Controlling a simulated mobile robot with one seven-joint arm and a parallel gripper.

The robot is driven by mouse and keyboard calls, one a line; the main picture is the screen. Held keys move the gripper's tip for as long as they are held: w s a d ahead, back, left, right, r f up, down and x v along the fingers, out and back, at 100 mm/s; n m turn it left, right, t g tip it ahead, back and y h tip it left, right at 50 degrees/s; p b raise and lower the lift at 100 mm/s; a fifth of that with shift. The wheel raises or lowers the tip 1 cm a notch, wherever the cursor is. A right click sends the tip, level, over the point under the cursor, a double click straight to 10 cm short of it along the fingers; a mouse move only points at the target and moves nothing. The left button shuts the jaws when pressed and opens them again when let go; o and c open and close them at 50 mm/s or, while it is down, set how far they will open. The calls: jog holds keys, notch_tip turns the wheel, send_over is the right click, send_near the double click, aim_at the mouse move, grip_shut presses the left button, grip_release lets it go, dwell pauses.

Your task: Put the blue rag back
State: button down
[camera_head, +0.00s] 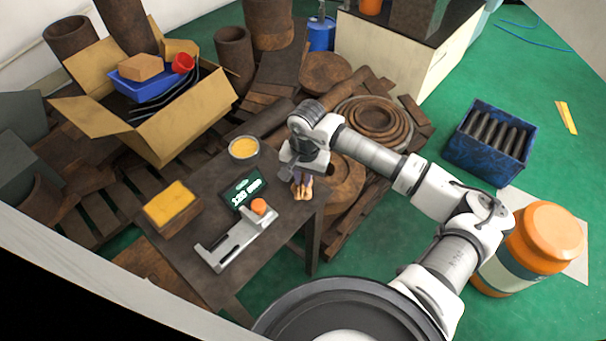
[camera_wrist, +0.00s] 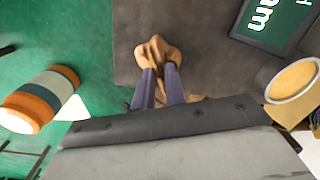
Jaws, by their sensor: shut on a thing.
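My gripper (camera_head: 301,182) is low over the right end of the dark table (camera_head: 190,255). In the wrist view, my gripper (camera_wrist: 159,72) has two purple-grey fingers close together, shut on a tan, crumpled, cloth-like thing (camera_wrist: 158,48). The tan thing also shows below the fingers in the head view (camera_head: 302,192), near the table's right edge. I cannot tell whether it touches the tabletop. No clearly blue rag shows; I cannot tell whether the tan thing is the rag.
On the table are a dark sign (camera_head: 243,193), a grey fixture (camera_head: 228,250) with an orange knob (camera_head: 258,206), a round tub (camera_head: 243,150) and a wooden tray (camera_head: 190,217) with a yellow pad. A cardboard box (camera_head: 190,125) stands behind. A blue crate (camera_head: 480,165) and orange jar (camera_head: 545,240) stand right.

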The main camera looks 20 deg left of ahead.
jog(key=shift+f+b, duration=0.15)
jog(key=shift+b, duration=0.15)
jog(key=c, duration=1.5)
grip_release()
jog(key=shift+o, duration=0.2)
jog(key=shift+r+p, duration=0.3)
jog(key=shift+p, duration=0.1)
notch_tip(320, 180, up, 12)
jog(key=b, duration=0.3)
jog(key=shift+d, duration=0.25)
